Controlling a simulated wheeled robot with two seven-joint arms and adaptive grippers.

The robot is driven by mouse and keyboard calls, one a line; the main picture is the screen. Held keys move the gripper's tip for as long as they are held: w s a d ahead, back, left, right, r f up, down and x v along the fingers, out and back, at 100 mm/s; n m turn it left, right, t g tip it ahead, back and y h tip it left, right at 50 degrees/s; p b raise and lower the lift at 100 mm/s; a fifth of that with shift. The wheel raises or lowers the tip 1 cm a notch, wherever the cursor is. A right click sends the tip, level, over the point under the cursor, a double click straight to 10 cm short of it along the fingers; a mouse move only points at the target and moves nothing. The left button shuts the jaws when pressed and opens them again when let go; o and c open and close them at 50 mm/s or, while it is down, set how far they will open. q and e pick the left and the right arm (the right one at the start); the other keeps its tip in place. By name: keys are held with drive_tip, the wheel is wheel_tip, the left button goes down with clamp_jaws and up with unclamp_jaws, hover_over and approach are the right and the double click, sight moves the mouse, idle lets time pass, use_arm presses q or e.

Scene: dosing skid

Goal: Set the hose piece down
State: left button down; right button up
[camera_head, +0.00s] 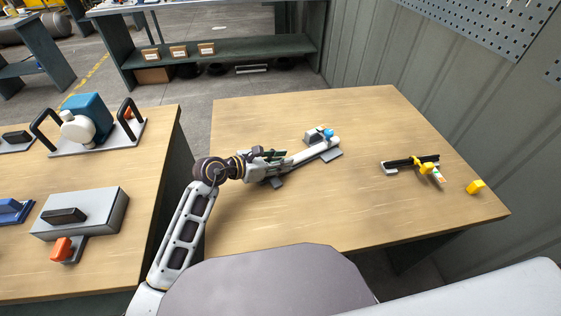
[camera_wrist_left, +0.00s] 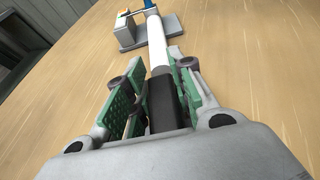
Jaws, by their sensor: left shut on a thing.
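My left gripper (camera_head: 270,164) is shut on the hose piece (camera_head: 308,154) over the middle of the near table. The hose piece is a white tube with a dark section between the green finger pads in the left wrist view (camera_wrist_left: 156,43). Its far end reaches a grey block (camera_wrist_left: 128,34) with a blue fitting (camera_head: 327,134). I cannot tell whether the tube rests on the block or hangs just above it. The fingers hide part of the near end. My right gripper is not in view.
The wood table (camera_head: 340,215) is clear in front. A left bench holds a pump (camera_head: 84,122) and a grey box (camera_head: 83,212). A metal wall stands behind right.

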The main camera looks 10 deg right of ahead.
use_arm(q)
drive_tip(key=c, duration=1.2)
unclamp_jaws()
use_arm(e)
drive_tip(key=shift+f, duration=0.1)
use_arm(q)
drive_tip(key=shift+a, duration=0.1)
drive_tip(key=shift+s+a+r, duration=0.15)
drive_tip(key=shift+a+r, duration=0.05)
drive_tip(key=shift+a, duration=0.1)
drive_tip(key=shift+p+v, duration=0.3)
drive_tip(key=shift+v, duration=1.65)
drive_tip(key=v, duration=0.3)
drive_tip(key=shift+a, duration=0.15)
drive_tip(key=shift+v, duration=1.95)
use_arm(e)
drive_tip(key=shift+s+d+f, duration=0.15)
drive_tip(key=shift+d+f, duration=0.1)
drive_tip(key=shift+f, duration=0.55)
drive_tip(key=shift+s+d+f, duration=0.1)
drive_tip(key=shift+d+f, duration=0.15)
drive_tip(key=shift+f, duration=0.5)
use_arm(q)
drive_tip(key=shift+s, duration=0.1)
